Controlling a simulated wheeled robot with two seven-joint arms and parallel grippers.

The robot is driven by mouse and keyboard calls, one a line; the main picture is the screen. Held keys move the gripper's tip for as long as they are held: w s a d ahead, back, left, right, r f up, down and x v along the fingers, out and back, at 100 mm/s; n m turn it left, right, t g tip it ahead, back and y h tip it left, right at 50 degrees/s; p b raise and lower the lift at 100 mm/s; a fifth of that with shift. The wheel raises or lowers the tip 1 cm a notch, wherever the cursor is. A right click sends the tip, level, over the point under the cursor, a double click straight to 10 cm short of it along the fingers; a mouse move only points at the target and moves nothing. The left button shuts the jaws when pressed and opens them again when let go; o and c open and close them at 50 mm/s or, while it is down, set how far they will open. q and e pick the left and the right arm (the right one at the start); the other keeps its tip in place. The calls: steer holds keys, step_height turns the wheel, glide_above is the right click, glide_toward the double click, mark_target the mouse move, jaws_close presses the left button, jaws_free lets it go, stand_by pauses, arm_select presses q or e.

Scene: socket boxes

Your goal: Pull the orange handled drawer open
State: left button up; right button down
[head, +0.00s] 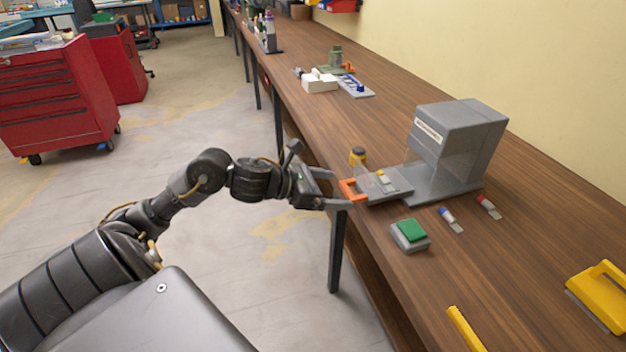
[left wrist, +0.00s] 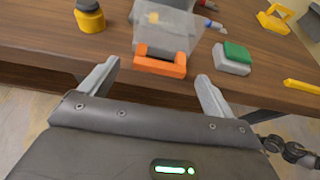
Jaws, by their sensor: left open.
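The grey machine (head: 455,143) stands on the wooden bench, with a drawer (head: 392,184) sticking out at its front left. The orange handle (head: 350,191) is on the drawer's near end, by the bench edge. In the left wrist view the orange handle (left wrist: 160,62) lies ahead, between the two fingers. My left gripper (head: 328,190) is open and empty, just left of the handle; in the left wrist view a gap shows between the fingers (left wrist: 158,84) and the handle. My right gripper is not in view.
A green-topped grey block (head: 410,235), a blue-capped piece (head: 451,220) and a red-capped piece (head: 489,207) lie near the drawer. Yellow handles (head: 600,294) lie at the right.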

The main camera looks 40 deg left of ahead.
arm_select(q)
steer(key=b+v, duration=0.1)
steer(key=v, duration=0.8)
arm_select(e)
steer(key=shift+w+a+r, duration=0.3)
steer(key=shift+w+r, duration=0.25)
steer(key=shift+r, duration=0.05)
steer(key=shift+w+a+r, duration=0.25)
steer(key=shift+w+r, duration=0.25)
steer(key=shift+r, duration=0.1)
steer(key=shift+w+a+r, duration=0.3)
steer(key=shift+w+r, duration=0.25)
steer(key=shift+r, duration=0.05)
arm_select(q)
steer(key=shift+r, duration=0.1)
